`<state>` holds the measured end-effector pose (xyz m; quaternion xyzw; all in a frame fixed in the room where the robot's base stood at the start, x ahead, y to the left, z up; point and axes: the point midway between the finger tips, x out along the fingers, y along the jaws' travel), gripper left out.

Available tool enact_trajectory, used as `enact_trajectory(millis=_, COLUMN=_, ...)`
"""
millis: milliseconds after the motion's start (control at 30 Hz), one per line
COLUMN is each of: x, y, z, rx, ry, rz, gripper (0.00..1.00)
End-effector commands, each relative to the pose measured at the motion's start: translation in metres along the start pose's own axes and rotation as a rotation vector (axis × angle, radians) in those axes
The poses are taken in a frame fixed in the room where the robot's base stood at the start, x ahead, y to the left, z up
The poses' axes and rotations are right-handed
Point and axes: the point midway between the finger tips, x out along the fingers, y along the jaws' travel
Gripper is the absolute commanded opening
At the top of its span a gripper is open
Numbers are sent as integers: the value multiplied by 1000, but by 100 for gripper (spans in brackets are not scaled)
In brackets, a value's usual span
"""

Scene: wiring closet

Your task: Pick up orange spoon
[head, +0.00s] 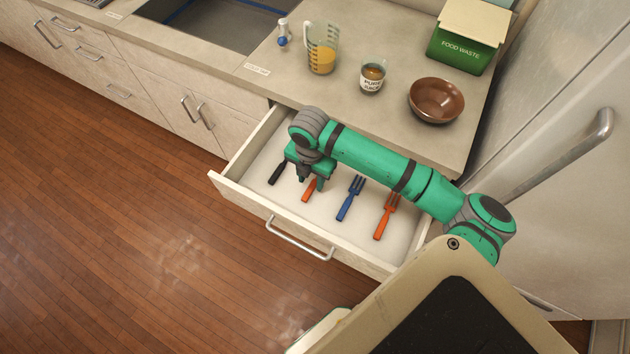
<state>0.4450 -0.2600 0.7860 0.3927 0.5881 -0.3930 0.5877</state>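The drawer (272,203) is pulled open below the counter, with several utensils lying in it. An orange handle (308,191) shows beneath my gripper (312,181). The head of that utensil is hidden by my gripper, so I cannot see whether it is a spoon. My gripper points down into the drawer, just above or around the orange handle, and its two fingers look apart. Another orange utensil (387,216), with fork tines, lies further right.
A blue fork (350,199) lies between the two orange utensils, and a black handle (278,173) lies left of my gripper. A measuring jug (322,58), cup (372,77), brown bowl (436,101) and green food waste bin (460,48) stand on the counter.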

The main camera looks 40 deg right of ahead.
Motion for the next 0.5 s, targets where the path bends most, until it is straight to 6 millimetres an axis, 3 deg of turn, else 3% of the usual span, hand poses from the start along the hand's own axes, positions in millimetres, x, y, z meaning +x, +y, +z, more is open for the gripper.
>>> enact_trajectory(millis=233, x=34, y=1, z=0, rx=1, ry=2, rz=1, gripper=38)
enact_trajectory(millis=500, x=37, y=1, z=0, rx=0, ry=0, rz=1, gripper=35)
